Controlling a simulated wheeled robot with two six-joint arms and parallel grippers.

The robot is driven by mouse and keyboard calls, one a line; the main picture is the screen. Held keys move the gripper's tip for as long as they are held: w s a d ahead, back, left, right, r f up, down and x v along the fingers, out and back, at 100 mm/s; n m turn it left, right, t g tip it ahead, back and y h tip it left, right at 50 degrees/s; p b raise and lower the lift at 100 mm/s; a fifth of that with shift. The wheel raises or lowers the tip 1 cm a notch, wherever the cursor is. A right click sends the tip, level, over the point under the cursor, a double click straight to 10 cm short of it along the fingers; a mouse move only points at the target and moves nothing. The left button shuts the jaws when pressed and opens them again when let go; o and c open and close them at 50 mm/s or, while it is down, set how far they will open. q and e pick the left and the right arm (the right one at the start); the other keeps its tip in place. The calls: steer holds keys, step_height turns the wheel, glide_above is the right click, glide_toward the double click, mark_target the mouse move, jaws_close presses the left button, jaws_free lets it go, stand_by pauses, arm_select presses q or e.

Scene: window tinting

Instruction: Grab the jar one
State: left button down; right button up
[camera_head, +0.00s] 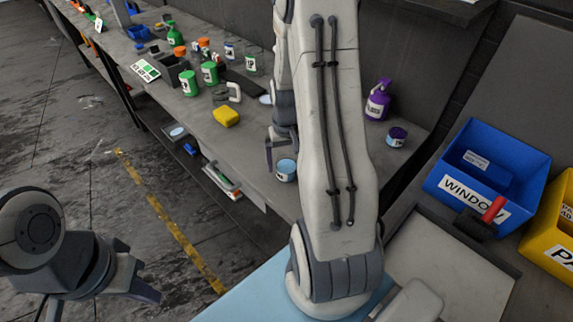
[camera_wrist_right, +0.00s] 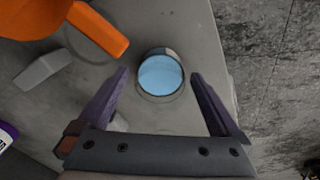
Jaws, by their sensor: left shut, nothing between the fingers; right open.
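A small jar with a light blue body and a label (camera_head: 286,171) stands on the grey workbench near its front edge. In the right wrist view its round light blue top (camera_wrist_right: 161,76) lies between the fingertips, with gaps on both sides. My right gripper (camera_head: 281,149) is open and empty, right beside the jar in the head view; my arm partly hides it. It also shows in the right wrist view (camera_wrist_right: 159,76). A purple jar (camera_head: 397,138) stands farther right on the bench. My left gripper (camera_head: 143,276) is shut and empty, low at the left, away from the bench.
A purple spray bottle (camera_head: 378,102) stands behind the purple jar. A yellow block (camera_head: 226,116), green bottles (camera_head: 189,83) and other items crowd the bench to the left. A blue bin (camera_head: 486,165) and a yellow bin (camera_head: 548,232) are at right. An orange object (camera_wrist_right: 100,28) lies near the jar.

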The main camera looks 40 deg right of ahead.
steer(key=shift+f, duration=0.5)
steer(key=shift+c, duration=0.3)
